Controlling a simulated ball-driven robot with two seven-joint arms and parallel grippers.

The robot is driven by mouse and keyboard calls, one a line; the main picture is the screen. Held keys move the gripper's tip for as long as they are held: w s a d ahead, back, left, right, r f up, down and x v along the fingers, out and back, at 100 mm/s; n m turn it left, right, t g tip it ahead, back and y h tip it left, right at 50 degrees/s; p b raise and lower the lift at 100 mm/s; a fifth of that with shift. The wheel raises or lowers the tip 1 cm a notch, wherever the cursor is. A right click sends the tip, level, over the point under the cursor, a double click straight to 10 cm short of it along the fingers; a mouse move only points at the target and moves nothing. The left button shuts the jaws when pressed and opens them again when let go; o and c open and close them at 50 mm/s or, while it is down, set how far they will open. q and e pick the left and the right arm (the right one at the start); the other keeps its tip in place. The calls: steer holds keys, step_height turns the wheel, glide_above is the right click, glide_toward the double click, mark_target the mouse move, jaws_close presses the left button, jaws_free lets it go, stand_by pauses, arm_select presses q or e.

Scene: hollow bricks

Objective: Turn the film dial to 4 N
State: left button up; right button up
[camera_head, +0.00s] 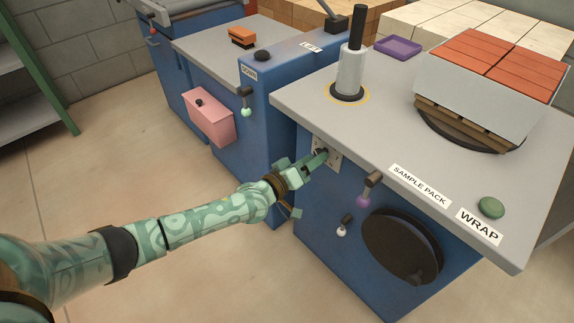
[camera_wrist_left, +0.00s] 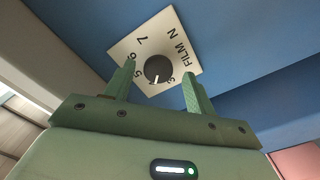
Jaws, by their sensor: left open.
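The film dial (camera_wrist_left: 158,68) is a dark round knob on a white plate (camera_wrist_left: 177,42) marked FILM N, on the blue side panel of the wrap station. A pale mark on the knob points down in the left wrist view, between the visible 5 and 3; the number there is hard to read. The plate also shows in the head view (camera_head: 334,160), partly covered by my gripper. My left gripper (camera_wrist_left: 159,72) is open, with one finger on each side of the knob. I cannot tell if they touch it. My right gripper is not in view.
Near the dial are a purple-knobbed lever (camera_head: 363,200), a white-knobbed lever (camera_head: 342,231) and a black wheel (camera_head: 400,245). Above stand a film post (camera_head: 351,75), wrapped bricks (camera_head: 480,95) and a green button (camera_head: 491,207). A pink box (camera_head: 208,118) hangs left.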

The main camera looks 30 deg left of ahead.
arm_select(q)
steer(key=p+v, duration=0.5)
steer(key=v, duration=1)
steer(key=shift+s, duration=0.3)
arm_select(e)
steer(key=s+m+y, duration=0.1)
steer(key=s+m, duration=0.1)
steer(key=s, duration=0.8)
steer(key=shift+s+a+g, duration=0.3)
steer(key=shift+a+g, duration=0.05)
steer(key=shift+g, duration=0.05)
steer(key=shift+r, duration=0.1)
